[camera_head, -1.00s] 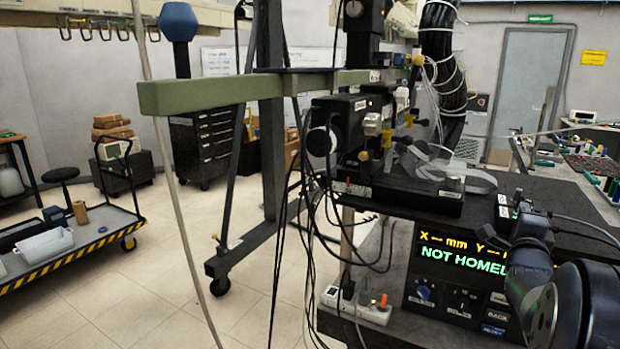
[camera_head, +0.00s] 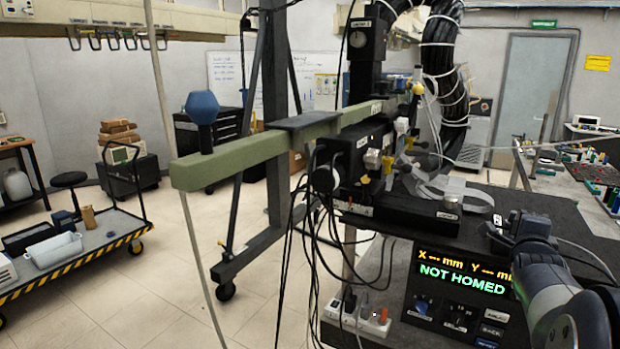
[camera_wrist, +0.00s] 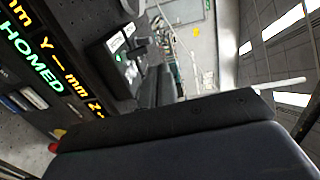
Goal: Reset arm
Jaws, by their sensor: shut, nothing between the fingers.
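My arm (camera_head: 562,290) comes in from the lower right in the head view, beside the control panel. My gripper (camera_head: 504,230) is at its far end, small and dark, over the black table top; its fingertips are hard to make out. In the wrist view a large dark block (camera_wrist: 185,140), apparently part of my gripper, fills the bottom. The control panel's display (camera_head: 462,272) reads "NOT HOMED" with X and Y in mm; it also shows sideways in the wrist view (camera_wrist: 45,60). Nothing is seen held.
A green beam (camera_head: 255,157) with a blue knob (camera_head: 202,107) juts left from the coil rig. Cables hang below it. A power strip (camera_head: 357,318) sits left of the panel.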

